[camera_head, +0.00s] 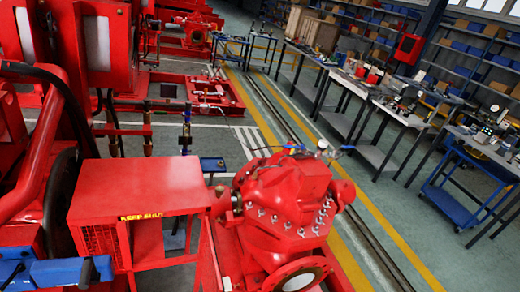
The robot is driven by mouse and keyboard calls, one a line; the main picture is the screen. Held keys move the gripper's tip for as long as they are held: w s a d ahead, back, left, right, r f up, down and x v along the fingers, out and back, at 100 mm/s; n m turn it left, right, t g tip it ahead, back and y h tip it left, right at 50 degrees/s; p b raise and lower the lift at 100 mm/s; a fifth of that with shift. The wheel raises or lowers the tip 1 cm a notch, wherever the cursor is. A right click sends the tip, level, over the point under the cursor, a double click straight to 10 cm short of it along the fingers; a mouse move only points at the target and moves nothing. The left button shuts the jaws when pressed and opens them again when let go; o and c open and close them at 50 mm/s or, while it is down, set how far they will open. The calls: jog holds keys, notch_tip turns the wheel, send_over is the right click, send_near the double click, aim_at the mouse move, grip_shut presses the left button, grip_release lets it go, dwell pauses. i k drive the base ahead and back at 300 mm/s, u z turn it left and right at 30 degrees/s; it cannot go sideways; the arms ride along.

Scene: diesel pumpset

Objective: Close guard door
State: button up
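The red guard (140,188) is a box with a flat top, standing at the lower left centre beside the red pump. A yellow label (140,216), which seems to read "KEEP SHUT", sits under its top edge. Mesh (98,240) covers the face left of the label. The face to the right is an open frame, and I can see through it. I cannot make out a separate door panel or its hinge. A blue and black part at the lower left edge, left of the guard, seems to be my gripper (78,270). It is cut off, and its jaw opening is unclear.
The red pump (290,195) with bolted flanges stands right of the guard. Large red machinery (75,50) and a black hose fill the upper left. A small blue tray (213,164) is behind the guard. Workbenches (400,112) line the right, beyond a yellow-striped aisle.

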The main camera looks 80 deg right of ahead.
aim_at(219, 288)
jog(key=z, duration=0.65)
jog(key=k, duration=0.9)
jog(key=z, duration=1.15)
jog(key=i, duration=0.5)
jog(key=u, duration=0.5)
